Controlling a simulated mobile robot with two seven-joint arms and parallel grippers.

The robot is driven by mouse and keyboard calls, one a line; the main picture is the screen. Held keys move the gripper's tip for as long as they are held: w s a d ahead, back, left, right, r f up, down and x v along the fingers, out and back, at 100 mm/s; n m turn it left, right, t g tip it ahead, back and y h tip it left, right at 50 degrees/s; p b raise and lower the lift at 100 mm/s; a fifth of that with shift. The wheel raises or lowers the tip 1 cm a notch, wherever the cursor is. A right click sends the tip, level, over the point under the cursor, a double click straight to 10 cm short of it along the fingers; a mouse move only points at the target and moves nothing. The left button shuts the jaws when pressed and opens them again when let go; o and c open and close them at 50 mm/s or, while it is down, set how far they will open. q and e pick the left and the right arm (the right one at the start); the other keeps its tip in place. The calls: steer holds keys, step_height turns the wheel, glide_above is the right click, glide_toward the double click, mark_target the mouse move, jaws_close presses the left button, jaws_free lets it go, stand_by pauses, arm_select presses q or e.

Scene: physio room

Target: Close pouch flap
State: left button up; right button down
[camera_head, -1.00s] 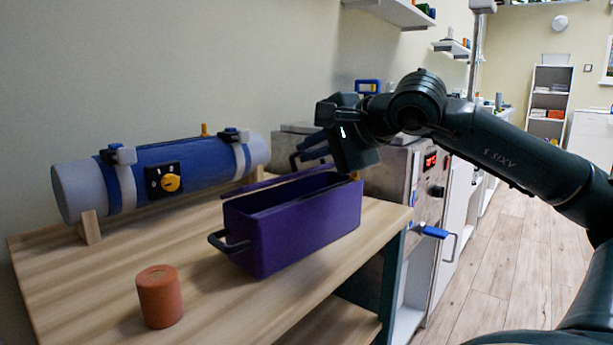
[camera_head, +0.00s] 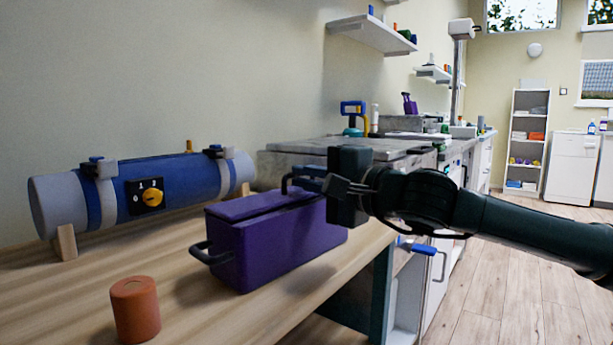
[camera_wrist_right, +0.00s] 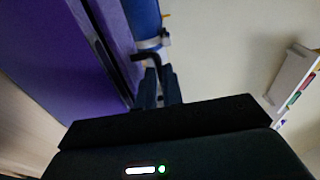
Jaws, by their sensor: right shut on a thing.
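The purple pouch (camera_head: 285,245) is box-shaped and stands on the wooden table, with a dark side handle (camera_head: 210,255) at its near end. Its purple flap (camera_head: 245,208) lies low over the top; a narrow dark gap (camera_wrist_right: 104,58) shows in the right wrist view, and I cannot tell if the flap is fully down. My right gripper (camera_head: 308,179) is at the flap's far end, shut on a dark bent handle (camera_head: 287,182). The handle also shows between the fingertips in the right wrist view (camera_wrist_right: 146,57). My left gripper is not in view.
A blue roll-shaped device (camera_head: 175,190) with grey straps and a yellow knob lies behind the pouch. An orange cylinder (camera_head: 135,310) stands at the table's front left. A metal-topped cabinet (camera_head: 320,150) adjoins the table. Bare wood (camera_head: 230,315) lies in front of the pouch.

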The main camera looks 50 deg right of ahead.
steer(key=shift+f, duration=0.1)
stand_by(0.3)
steer(key=c, duration=1.8)
jaws_free()
steer(key=shift+s, duration=0.1)
